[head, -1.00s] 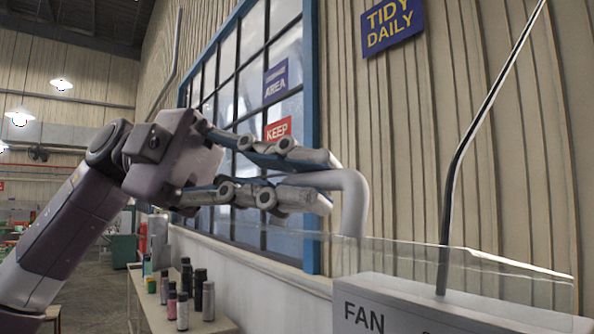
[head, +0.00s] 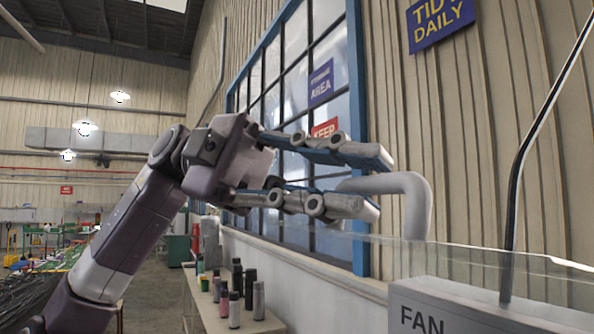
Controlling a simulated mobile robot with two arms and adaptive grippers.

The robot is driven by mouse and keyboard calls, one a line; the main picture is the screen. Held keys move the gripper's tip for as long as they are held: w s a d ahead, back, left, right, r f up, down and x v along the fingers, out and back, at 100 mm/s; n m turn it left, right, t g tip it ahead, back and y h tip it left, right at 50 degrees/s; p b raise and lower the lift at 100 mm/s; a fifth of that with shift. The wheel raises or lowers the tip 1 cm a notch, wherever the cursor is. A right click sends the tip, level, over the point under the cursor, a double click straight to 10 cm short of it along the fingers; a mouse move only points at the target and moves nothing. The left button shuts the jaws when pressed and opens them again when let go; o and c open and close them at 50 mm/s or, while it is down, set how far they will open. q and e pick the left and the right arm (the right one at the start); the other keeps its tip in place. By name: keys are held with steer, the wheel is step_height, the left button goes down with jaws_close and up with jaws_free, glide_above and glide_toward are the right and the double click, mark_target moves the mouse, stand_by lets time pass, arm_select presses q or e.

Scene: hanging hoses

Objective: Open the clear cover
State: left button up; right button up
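The clear cover (head: 478,258) is a transparent sheet over the grey box marked FAN (head: 465,312) at the lower right. A thick pale grey bent bar (head: 417,208) rises from beside the cover and turns left; it looks like a handle, but its joint with the cover is unclear. My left gripper (head: 382,184) is open, with one finger above and one below the bar's horizontal end. I cannot tell whether either finger touches it. My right gripper is not in view.
A thin dark rod (head: 520,160) rises from the FAN box. Behind is a blue-framed window (head: 356,120) in a panelled wall. Several bottles (head: 235,308) stand on a bench (head: 205,312) at the lower left. The open hall lies further left.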

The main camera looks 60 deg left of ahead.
arm_select(q)
steer(key=v, duration=1.1)
steer(key=shift+a, duration=0.1)
